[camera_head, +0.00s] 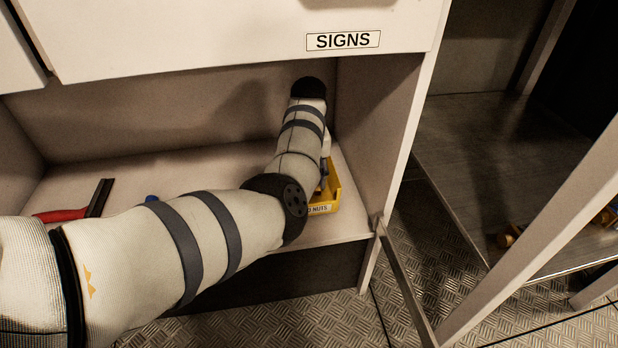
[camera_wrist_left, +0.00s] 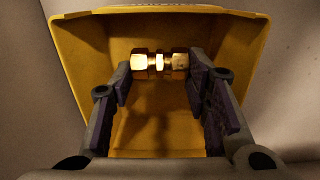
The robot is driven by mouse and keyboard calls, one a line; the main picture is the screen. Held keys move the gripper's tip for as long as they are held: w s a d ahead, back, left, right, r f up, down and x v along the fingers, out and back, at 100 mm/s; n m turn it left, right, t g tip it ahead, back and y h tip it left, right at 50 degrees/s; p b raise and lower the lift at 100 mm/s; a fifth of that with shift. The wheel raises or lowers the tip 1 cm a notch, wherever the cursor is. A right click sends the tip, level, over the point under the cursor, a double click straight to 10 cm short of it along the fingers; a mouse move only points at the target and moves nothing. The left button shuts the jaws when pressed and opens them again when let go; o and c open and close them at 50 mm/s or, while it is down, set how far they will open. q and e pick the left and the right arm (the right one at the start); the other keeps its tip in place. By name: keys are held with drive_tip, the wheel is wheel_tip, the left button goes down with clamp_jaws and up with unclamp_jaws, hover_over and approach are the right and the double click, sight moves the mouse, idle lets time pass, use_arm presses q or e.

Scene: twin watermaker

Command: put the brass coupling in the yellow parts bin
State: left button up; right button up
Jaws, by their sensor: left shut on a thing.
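The yellow parts bin (camera_head: 333,190) stands at the right end of the open shelf, partly hidden behind my left arm. It fills much of the left wrist view (camera_wrist_left: 75,60), its open side facing the camera. My left gripper (camera_wrist_left: 160,70) is shut on the brass coupling (camera_wrist_left: 160,62), which lies crosswise between the fingertips. The coupling shows against the inside of the bin, within its rim outline; whether it touches the bin's floor I cannot tell. In the head view my arm hides the coupling and fingertips. My right gripper is not in view.
The shelf has a side wall (camera_head: 375,120) close to the bin's right and a drawer front labelled SIGNS (camera_head: 343,40) above. A red-handled tool (camera_head: 62,215) and a small blue thing (camera_head: 152,198) lie at left. An open door edge (camera_head: 405,285) stands at the lower right.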

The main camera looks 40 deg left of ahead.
use_arm(q)
drive_tip(key=shift+f, duration=0.15)
drive_tip(key=o, duration=1.4)
drive_tip(key=shift+r, duration=0.35)
wheel_tip(320, 180, up, 8)
drive_tip(key=p, duration=0.3)
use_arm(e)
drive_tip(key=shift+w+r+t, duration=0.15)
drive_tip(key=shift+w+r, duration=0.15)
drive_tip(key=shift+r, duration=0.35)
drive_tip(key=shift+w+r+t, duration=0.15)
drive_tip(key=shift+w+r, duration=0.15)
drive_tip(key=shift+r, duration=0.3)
